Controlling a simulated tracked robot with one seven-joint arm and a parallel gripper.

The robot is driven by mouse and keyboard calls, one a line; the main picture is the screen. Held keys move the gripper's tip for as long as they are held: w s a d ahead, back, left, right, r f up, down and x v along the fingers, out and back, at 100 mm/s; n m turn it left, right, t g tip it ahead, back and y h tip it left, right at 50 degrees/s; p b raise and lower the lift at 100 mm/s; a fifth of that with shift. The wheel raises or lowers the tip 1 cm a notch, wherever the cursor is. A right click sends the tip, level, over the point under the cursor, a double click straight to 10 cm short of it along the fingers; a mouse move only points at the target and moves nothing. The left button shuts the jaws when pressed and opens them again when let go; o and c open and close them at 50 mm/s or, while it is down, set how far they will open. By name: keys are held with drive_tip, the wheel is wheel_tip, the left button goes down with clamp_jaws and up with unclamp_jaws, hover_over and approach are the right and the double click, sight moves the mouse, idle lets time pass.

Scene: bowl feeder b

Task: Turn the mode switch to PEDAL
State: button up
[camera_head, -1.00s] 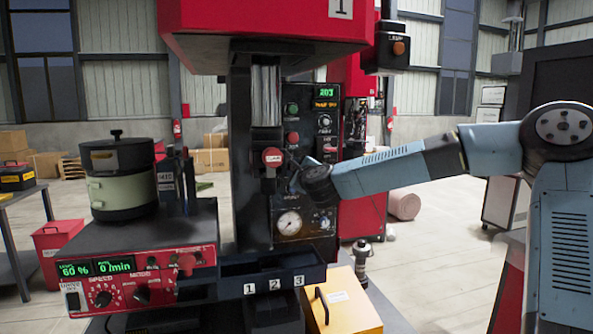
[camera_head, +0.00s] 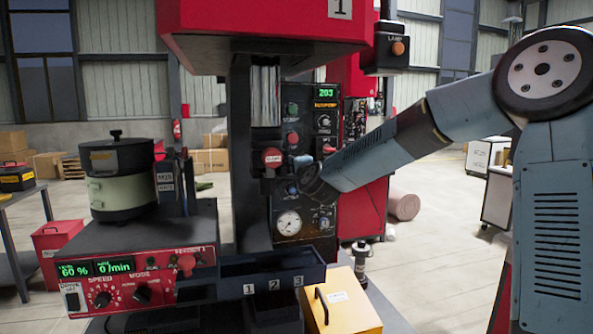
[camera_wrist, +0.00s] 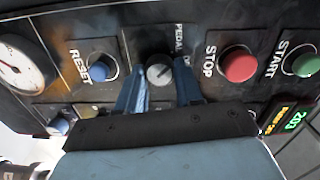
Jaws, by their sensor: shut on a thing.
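The mode switch (camera_wrist: 160,72) is a small round knob on the black press panel (camera_wrist: 200,28), between the blue RESET button (camera_wrist: 93,66) and the red STOP button (camera_wrist: 238,65) in the wrist view. The word PEDAL is printed above it; other lettering beside it is cut off. The switch's exact pointing direction is hard to read. My gripper (camera_wrist: 160,92) is shut on the switch, with one blue finger on each side. In the head view my gripper (camera_head: 303,163) is at the panel and hides the switch.
The green START button (camera_wrist: 304,64) and a pressure gauge (camera_head: 289,223) share the panel. Below are a dark bin tray (camera_head: 262,271) and a yellow box (camera_head: 344,300). A feeder box (camera_head: 135,265) with its own MODE knob is left.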

drive_tip(key=shift+s+a+f+n, duration=0.15)
drive_tip(key=shift+f+n, duration=0.1)
drive_tip(key=shift+n, duration=0.05)
drive_tip(key=o, duration=0.8)
drive_tip(key=shift+o, duration=1.2)
drive_tip(key=shift+r, duration=0.1)
drive_tip(key=v, duration=1.3)
drive_tip(key=shift+s+d, duration=0.2)
